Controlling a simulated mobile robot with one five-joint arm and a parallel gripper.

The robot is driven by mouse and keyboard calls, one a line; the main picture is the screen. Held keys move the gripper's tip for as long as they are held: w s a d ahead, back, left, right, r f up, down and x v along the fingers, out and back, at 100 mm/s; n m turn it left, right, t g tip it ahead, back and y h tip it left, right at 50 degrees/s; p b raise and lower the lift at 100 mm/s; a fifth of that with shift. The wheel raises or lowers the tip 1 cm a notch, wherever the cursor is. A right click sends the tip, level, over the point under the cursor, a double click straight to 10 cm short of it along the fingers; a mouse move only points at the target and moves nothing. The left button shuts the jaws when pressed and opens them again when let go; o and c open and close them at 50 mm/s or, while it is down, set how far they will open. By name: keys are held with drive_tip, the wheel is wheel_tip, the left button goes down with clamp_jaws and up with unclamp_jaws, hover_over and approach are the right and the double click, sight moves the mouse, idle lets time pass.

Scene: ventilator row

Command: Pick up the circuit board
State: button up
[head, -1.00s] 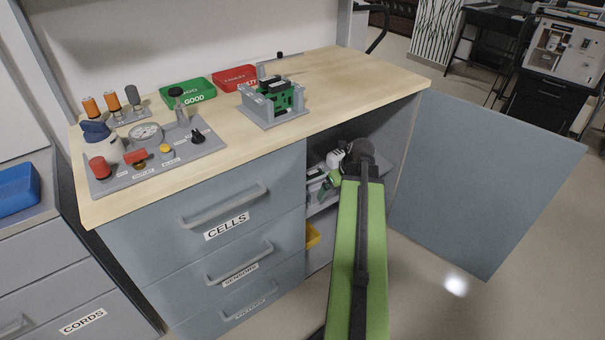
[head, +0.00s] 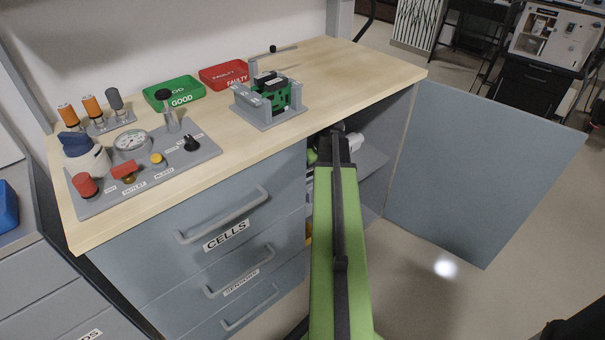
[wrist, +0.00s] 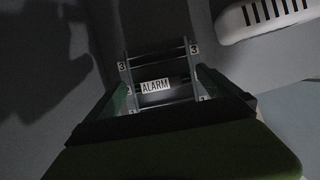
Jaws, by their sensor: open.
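A green circuit board (head: 284,96) with dark parts stands in a grey holder on the bench top, in the head view. My gripper is inside the open cabinet below, mostly hidden behind my green arm in the head view. In the wrist view my gripper (wrist: 163,90) is open, its dark green fingers left and right of a dark rack (wrist: 127,66) marked "3". A dark piece labelled "ALARM" (wrist: 155,86) shows between the fingers. It is too dark to tell whether it is a board, or whether the fingers touch anything.
The bench top carries a green GOOD tray (head: 174,92), a red FAULTY tray (head: 224,75) and a gauge panel (head: 150,150). The cabinet door (head: 480,170) stands wide open at the right. A white slotted object (wrist: 262,20) lies at the wrist view's top right.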

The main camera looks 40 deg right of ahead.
drive_tip(key=shift+s+d+f, duration=0.1)
drive_tip(key=shift+s+f, duration=0.05)
drive_tip(key=shift+f, duration=0.4)
drive_tip(key=shift+r, duration=0.25)
drive_tip(key=shift+f, duration=0.1)
drive_tip(key=c, duration=1.3)
